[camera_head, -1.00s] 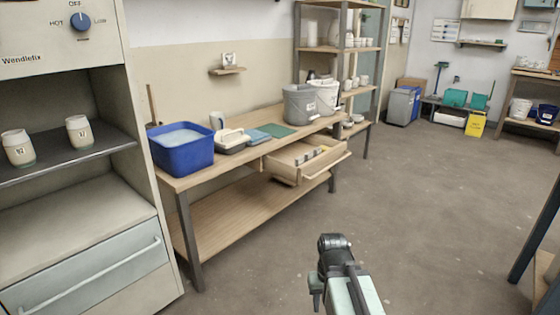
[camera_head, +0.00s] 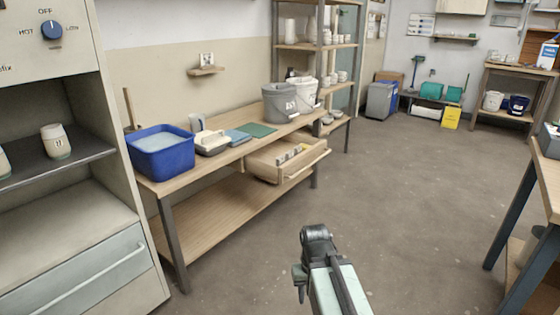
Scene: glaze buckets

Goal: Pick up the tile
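A small whitish square piece with dark marks (camera_head: 207,59) stands on a little wooden wall shelf (camera_head: 206,71) above the workbench. It looks like a tile, but it is too small to be sure. A flat green piece (camera_head: 257,130) and a flat blue piece (camera_head: 238,136) lie on the bench; I cannot tell whether either is a tile. My gripper (camera_head: 303,284) is low in the foreground, over open floor and well apart from the bench and shelf. Its fingers are too poorly seen to tell whether they are open or shut.
The workbench (camera_head: 184,175) holds a blue tub (camera_head: 162,155), a grey bucket (camera_head: 280,104) and a white bucket (camera_head: 305,93). Its drawer (camera_head: 290,169) sticks out, open. A tall cabinet (camera_head: 130,190) stands left, a table (camera_head: 521,195) right. The floor (camera_head: 405,200) between is clear.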

